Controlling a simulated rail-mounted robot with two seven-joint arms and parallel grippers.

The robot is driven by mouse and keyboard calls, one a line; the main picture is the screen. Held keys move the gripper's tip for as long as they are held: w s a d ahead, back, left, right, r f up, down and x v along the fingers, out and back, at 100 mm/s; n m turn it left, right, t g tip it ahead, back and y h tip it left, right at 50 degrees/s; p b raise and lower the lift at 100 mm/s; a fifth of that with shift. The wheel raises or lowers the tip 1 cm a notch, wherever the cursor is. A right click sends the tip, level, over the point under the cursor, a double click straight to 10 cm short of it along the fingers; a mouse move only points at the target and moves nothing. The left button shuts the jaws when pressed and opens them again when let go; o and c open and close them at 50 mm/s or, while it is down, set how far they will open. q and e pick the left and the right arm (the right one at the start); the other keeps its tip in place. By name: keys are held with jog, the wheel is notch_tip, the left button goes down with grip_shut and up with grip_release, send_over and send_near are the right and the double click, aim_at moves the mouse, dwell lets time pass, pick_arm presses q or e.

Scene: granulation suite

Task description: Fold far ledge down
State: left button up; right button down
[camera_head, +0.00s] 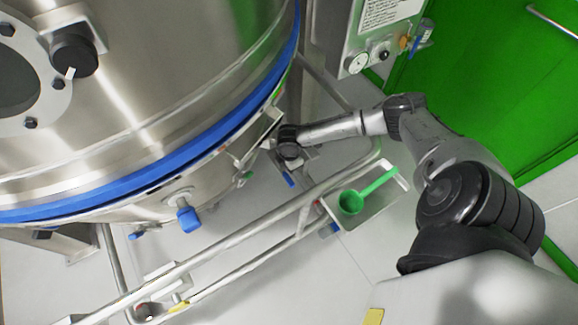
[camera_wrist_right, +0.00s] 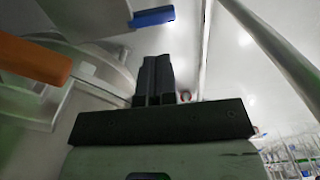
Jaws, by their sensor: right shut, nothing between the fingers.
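A small metal ledge (camera_head: 377,207) sticks out from the tubular rail in the head view, roughly level, with a green scoop (camera_head: 351,201) lying on it. I cannot tell for certain whether this is the far ledge. My right gripper (camera_head: 284,150) is beyond the rail, close under the steel vessel's lower rim; its fingertips are hard to make out there. In the right wrist view its two black fingers (camera_wrist_right: 153,78) are together with nothing between them. A blue handle (camera_wrist_right: 152,17) shows just past the fingertips, apparently apart from them. My left gripper is not in view.
The large steel vessel (camera_head: 150,110) with a blue band fills the left. Tubular rails (camera_head: 235,238) run below it. A blue-handled valve (camera_head: 187,215) hangs under it. An orange bar (camera_wrist_right: 35,58) is left of my fingers. Pale floor is clear right of the rails.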

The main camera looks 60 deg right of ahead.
aim_at(291, 181)
notch_tip(291, 181, down, 9)
jog(key=b, duration=0.4)
jog(key=shift+f, duration=0.1)
jog(key=shift+f+b, duration=0.35)
jog(key=shift+s, duration=0.15)
